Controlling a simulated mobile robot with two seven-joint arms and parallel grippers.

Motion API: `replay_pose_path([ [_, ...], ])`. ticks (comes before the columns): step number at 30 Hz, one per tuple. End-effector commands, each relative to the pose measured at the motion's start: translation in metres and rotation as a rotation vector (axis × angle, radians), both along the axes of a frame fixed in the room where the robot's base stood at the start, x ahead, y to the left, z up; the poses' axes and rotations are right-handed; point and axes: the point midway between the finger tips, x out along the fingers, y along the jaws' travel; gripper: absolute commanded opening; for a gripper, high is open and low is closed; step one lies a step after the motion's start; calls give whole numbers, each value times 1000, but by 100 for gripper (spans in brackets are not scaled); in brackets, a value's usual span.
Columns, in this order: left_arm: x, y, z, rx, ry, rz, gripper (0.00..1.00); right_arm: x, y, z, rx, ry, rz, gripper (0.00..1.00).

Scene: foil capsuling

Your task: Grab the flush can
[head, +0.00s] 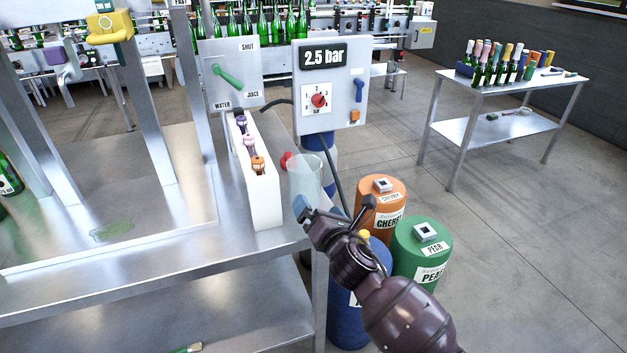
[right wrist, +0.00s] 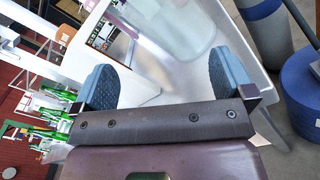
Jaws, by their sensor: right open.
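A translucent, pale cylindrical container (head: 306,176), which looks like the flush can, stands at the right end of the steel bench beside a white rack. In the right wrist view the clear container (right wrist: 172,28) shows beyond and between the fingers. My right gripper (head: 334,206) is open at the bench's right edge, just on the near side of the container. In the right wrist view its two blue-grey pads (right wrist: 164,75) are wide apart with nothing between them. The can's base is partly hidden in the head view. My left gripper is out of view.
The white rack (head: 262,208) holding several capped items stands left of the container. A red knob (head: 287,160) is close behind it. A panel reading 2.5 bar (head: 333,90) rises behind. Orange (head: 376,213), green (head: 409,262) and blue drums stand on the floor to the right.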

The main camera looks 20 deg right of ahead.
Motion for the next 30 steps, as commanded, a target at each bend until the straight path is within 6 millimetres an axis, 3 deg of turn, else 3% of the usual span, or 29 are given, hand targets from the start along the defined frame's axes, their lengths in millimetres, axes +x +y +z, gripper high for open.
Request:
replay_pose_path([
  [6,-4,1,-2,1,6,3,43,1,-4,-3,-412,-28,-19,100],
  [12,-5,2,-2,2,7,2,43,1,-4,-2,-595,-38,-21,100],
  [16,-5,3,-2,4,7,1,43,7,-4,-2,-624,-39,-22,100],
  [24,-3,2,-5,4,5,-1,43,44,-2,-3,-623,-39,-21,100],
  [30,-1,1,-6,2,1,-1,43,57,-2,-3,-623,-38,-21,100],
])
